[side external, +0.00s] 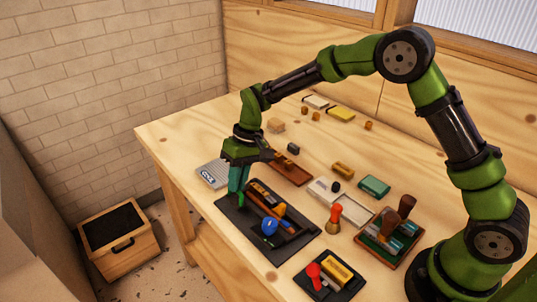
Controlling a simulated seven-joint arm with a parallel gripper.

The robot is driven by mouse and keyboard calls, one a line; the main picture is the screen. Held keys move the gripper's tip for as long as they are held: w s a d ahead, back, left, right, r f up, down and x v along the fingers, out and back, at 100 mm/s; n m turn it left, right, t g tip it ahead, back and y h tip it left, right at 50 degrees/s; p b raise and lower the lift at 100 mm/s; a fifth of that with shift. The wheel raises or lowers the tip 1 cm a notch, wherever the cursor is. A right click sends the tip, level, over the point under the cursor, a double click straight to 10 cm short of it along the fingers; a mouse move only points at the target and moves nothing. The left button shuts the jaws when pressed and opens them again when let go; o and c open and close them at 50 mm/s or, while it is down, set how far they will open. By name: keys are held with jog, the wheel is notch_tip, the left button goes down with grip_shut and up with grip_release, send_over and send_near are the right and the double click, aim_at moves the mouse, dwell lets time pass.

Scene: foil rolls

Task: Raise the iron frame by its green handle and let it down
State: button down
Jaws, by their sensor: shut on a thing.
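My gripper (238,186) points down at the left part of the wooden table. It is shut on an upright teal-green piece, which I take to be the green handle (237,176); the jaws hide much of it. Just below and to the right lies a dark, frame-like shape (292,236) with tools in or on it, on a black mat (268,258). I cannot tell which dark edges belong to the iron frame, or whether it is clear of the mat.
A blue round-headed tool (269,226) and an orange-tipped one lie on the dark shape. A grey labelled box (212,174) is close to the gripper's left. A red-brown tray (291,170), wooden-handled stamps (389,224) and a small black tray (328,276) stand to the right.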

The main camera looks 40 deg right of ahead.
jog(key=shift+d, duration=0.3)
jog(key=c, duration=1.2)
grip_release()
jog(key=v, duration=1.6)
jog(key=shift+r, duration=0.4)
